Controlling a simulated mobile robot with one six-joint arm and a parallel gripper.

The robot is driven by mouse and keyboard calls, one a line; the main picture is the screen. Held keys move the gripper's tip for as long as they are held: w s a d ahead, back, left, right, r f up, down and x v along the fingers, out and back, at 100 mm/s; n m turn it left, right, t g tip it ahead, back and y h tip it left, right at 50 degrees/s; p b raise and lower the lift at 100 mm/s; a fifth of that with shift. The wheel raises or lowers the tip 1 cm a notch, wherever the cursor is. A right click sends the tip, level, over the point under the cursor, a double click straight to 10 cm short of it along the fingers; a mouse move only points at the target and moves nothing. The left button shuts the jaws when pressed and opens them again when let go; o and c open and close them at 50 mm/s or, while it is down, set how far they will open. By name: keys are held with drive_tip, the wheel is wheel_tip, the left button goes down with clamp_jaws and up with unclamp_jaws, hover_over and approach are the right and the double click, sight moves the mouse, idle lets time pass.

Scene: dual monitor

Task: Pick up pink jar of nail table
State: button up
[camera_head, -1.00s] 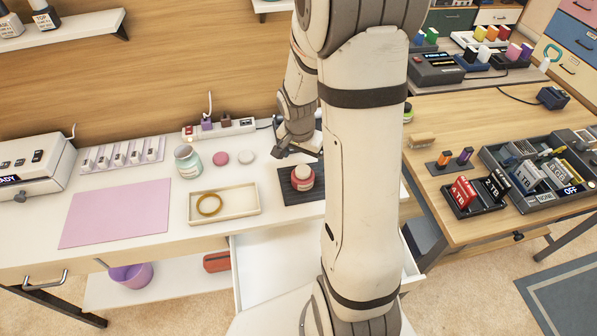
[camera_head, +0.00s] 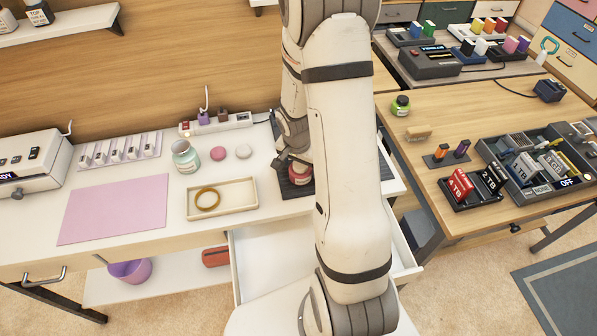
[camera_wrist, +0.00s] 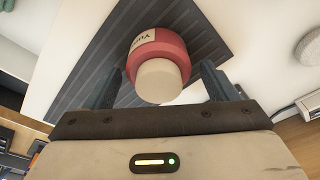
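The pink-red jar (camera_head: 300,175) with a pale cap stands on a dark ribbed mat (camera_head: 291,189) on the white nail table (camera_head: 150,238). In the head view my gripper (camera_head: 291,160) is right at the jar and hides part of it. In the wrist view the jar (camera_wrist: 172,47) is between the two open fingers of my gripper (camera_wrist: 163,72). A gap shows on each side, so the fingers look apart from it. A pale label is on its side.
Left of the mat are a cream tray (camera_head: 240,207) with a golden ring, an open teal jar (camera_head: 186,158), and pink (camera_head: 218,153) and white (camera_head: 243,151) discs. A power strip (camera_head: 216,124) lies behind. An open drawer (camera_head: 275,262) juts out in front.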

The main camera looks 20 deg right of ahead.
drive_tip(key=c, duration=1)
drive_tip(key=shift+o, duration=0.2)
drive_tip(key=shift+r, duration=0.1)
